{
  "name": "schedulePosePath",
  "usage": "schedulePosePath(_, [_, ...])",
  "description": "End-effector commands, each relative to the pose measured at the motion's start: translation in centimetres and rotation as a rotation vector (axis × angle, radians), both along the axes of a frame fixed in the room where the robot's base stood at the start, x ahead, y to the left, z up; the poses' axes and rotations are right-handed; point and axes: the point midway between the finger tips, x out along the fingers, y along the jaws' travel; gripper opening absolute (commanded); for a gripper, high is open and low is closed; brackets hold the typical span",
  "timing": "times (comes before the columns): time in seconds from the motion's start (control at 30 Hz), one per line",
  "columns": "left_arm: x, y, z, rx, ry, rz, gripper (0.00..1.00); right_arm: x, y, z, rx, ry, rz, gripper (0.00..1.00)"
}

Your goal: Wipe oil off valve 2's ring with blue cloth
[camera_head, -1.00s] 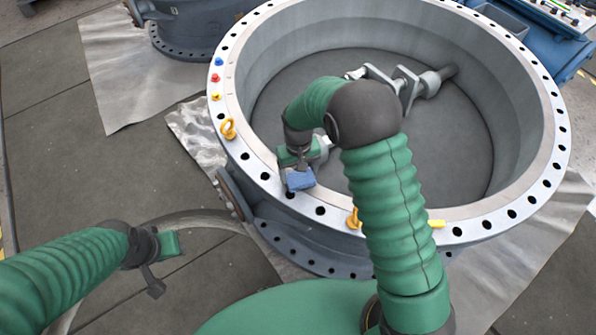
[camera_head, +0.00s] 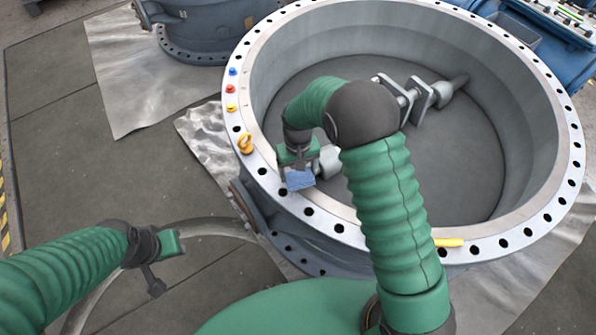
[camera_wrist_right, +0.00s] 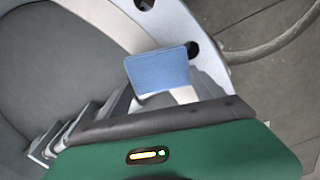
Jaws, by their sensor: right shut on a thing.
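The large grey valve ring (camera_head: 262,78) fills the middle and right of the head view, its pale flange face lined with dark bolt holes. My right gripper (camera_head: 298,168) is shut on the blue cloth (camera_head: 300,181) at the ring's near left rim. The cloth overlaps the flange between bolt holes; the right wrist view also shows the cloth (camera_wrist_right: 158,72) over the pale rim (camera_wrist_right: 118,22). I cannot tell whether it presses on the surface. No oil is clearly visible. My left gripper (camera_head: 166,262) hangs off the ring at lower left, apparently empty; its jaw opening is unclear.
A yellow eyebolt (camera_head: 245,144) and blue, red and yellow markers (camera_head: 231,89) stand on the left rim. A yellow stick (camera_head: 448,243) lies on the near rim. Another valve (camera_head: 205,32) stands behind, blue equipment (camera_head: 545,40) at right. A curved hose (camera_head: 205,227) is near my left gripper.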

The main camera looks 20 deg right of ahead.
Motion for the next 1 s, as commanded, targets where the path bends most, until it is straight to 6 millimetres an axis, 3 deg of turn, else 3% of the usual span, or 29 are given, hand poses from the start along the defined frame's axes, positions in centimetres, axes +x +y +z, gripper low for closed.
schedulePosePath(0.1, [0.0, 0.0, 1.5, 0.0, -0.001, 0.0, 0.36, -0.1, -0.1, 1.5, 0.0, 0.003, 0.0, 0.44])
schedulePosePath(0.6, [0.0, 0.0, 5.3, 0.0, 0.0, 0.0, 0.36, 0.1, -0.3, 5.6, 0.0, 0.004, 0.0, 0.44])
schedulePosePath(1.0, [0.0, 0.0, 5.3, 0.0, 0.0, 0.0, 0.36, 0.2, -0.3, 5.7, 0.0, 0.005, 0.0, 0.44])
